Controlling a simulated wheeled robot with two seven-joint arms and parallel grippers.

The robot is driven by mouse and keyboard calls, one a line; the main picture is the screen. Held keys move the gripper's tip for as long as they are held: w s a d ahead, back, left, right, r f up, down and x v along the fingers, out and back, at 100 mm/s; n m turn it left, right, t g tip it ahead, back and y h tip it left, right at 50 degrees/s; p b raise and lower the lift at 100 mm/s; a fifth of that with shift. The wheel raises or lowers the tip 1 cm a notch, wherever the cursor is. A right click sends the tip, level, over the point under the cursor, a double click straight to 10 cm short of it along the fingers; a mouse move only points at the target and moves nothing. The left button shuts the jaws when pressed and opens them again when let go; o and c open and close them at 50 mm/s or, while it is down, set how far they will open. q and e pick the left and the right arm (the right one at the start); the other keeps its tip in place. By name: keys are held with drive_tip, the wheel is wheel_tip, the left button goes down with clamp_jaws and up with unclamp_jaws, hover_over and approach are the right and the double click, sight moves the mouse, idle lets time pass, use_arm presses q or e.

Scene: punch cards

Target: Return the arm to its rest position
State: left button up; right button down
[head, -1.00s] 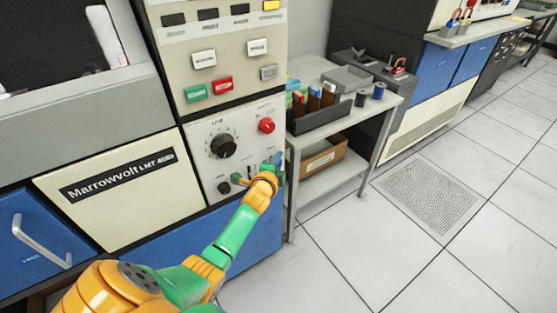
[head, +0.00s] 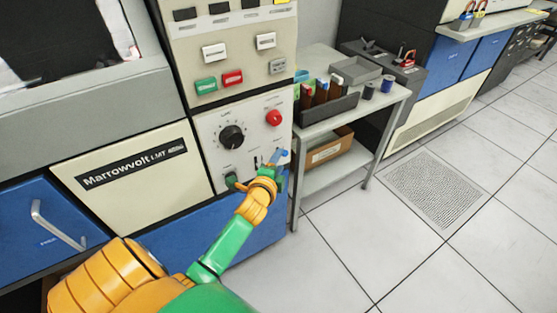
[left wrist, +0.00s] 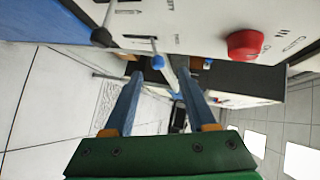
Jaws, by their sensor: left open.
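My left gripper (head: 280,159) is in front of the lower part of the beige control panel (head: 210,130) in the head view. In the left wrist view its two blue fingers (left wrist: 159,75) are apart. A thin lever with a blue ball tip (left wrist: 157,62) shows between and just beyond the fingertips. No contact with the lever can be made out. Nothing is held. The left arm (head: 225,245) reaches up and right from the bottom of the head view. My right gripper is not in view.
A red knob (head: 274,118) and a black dial (head: 231,137) are close above the gripper. A blue drawer (head: 45,222) with a handle is at left. The tiled floor (head: 340,245) at right is clear.

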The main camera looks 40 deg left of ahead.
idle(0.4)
use_arm(q)
drive_tip(key=s+d+f+n+g+h, duration=0.1)
drive_tip(key=s+d+f+g, duration=0.1)
drive_tip(key=s+f, duration=0.35)
drive_tip(key=s+d+f+n+g+h, duration=0.1)
drive_tip(key=s+d+f+n+g, duration=0.15)
drive_tip(key=f, duration=0.65)
drive_tip(key=s+d+f+n+g+h, duration=0.1)
drive_tip(key=s+d+f+g, duration=0.1)
drive_tip(key=s+f, duration=0.35)
drive_tip(key=s+d+f+n+g, duration=0.2)
drive_tip(key=s+f, duration=0.2)
drive_tip(key=s, duration=0.4)
drive_tip(key=s+d+f+n+g+h, duration=0.1)
drive_tip(key=s+f, duration=0.3)
drive_tip(key=s, duration=0.5)
drive_tip(key=s+d+f+n+g+h, duration=0.1)
drive_tip(key=s+d+f+n+g, duration=0.2)
drive_tip(key=s+f, duration=0.2)
drive_tip(key=s+p, duration=0.1)
drive_tip(key=s, duration=0.2)
drive_tip(key=shift+s, duration=0.25)
